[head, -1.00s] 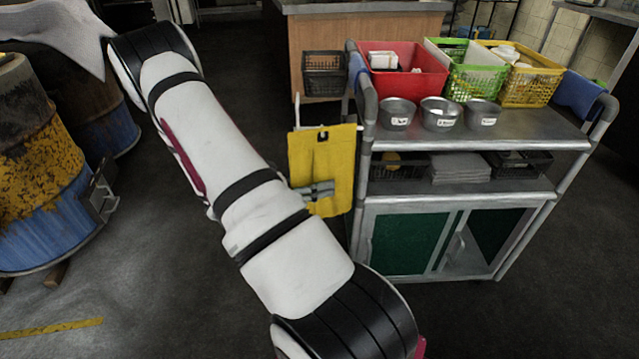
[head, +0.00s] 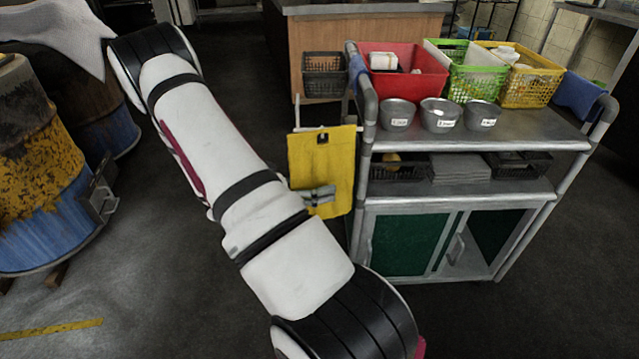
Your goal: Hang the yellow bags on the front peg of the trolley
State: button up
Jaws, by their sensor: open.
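The yellow bags (head: 322,165) hang flat and upright at the left end of the trolley (head: 480,200). They have a dark slot near their top edge, just below a pale peg (head: 318,129). The exact fit of the slot on the peg is too small to tell. My gripper (head: 325,193) is in front of the lower part of the bags, with its grey fingers pointing right. It is open. My arm hides the left edge of the bags' lower part.
The trolley top holds a red bin (head: 405,75), a green basket (head: 470,75), a yellow basket (head: 525,85) and metal bowls (head: 440,115). A blue rusty barrel (head: 40,215) stands at the left. The floor between is clear.

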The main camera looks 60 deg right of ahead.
jog(key=v, duration=1.2)
jog(key=shift+a, duration=0.1)
jog(key=s+a+r+m+t+y, duration=0.2)
jog(key=s+a+r+m+y, duration=0.1)
jog(key=a+r, duration=0.4)
jog(key=s+a+r+m+t+y, duration=0.35)
jog(key=a+r, duration=0.25)
jog(key=r, duration=0.3)
jog(key=s+a+r+m+t+y, duration=0.1)
jog(key=s+a+r+t+y, duration=0.2)
jog(key=s+a, duration=0.45)
jog(key=s+a+r+m+t+y, duration=0.1)
jog(key=s+a+t+y, duration=0.2)
jog(key=s+a+t, duration=0.4)
notch_tip(320, 180, up, 29)
jog(key=w+t+p, duration=0.1)
jog(key=t+p, duration=0.1)
jog(key=p, duration=2.5)
jog(key=shift+w+f, duration=0.15)
jog(key=shift+w, duration=0.15)
jog(key=shift+a, duration=0.15)
